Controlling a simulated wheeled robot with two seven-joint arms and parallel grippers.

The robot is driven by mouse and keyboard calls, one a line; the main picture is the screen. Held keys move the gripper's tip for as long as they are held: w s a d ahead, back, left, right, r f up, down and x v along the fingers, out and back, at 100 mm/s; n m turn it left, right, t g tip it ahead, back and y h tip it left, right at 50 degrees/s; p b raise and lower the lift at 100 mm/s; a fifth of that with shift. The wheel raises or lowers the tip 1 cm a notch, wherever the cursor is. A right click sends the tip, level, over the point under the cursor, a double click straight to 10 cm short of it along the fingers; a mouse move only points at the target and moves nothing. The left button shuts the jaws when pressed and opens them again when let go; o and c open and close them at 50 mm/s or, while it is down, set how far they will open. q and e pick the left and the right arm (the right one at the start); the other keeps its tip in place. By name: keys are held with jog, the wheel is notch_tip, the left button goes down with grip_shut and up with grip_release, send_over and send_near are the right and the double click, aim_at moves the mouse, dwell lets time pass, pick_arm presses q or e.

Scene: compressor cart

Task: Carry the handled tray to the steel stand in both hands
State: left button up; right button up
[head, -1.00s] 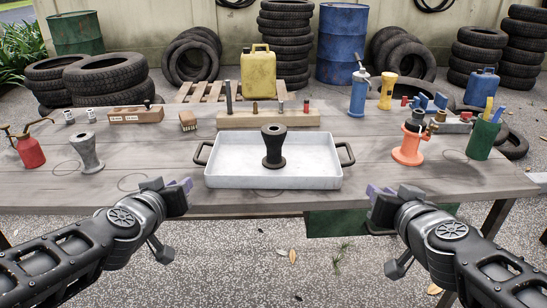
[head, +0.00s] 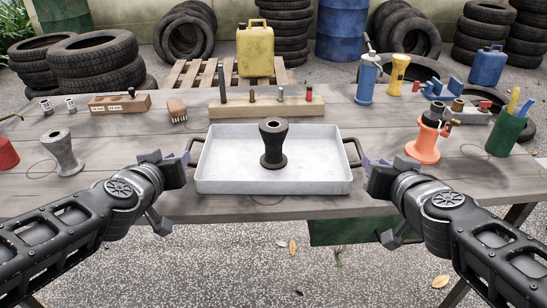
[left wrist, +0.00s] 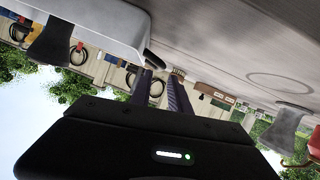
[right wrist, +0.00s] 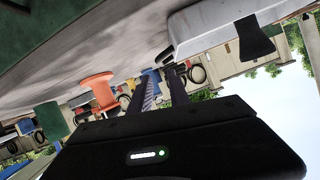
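The white handled tray (head: 225,180) lies on the wooden table with a black flared, spool-like piece (head: 273,145) standing upright in it. Its dark left handle (head: 191,147) and right handle (head: 354,150) stick out at the sides. My left gripper (head: 187,158) is at the left handle; in the left wrist view its two fingers (left wrist: 160,88) are apart, the handle end near their tips. My right gripper (head: 368,162) is at the right handle; its fingers (right wrist: 162,82) are also apart, the handle near their tips. I cannot tell whether either touches. I cannot make out the steel stand.
Behind the tray is a wooden block with pegs (head: 265,107). A grey flared piece (head: 62,153) stands left; an orange piece (head: 424,145) and a green pen cup (head: 506,134) stand right. A blue bottle (head: 367,82) is behind. The table's front edge is just before the tray.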

aim_at(187, 148)
pick_arm(q)
jog(key=shift+w, duration=0.1)
pick_arm(e)
jog(key=shift+w+f, duration=0.1)
jog(key=shift+w, duration=0.05)
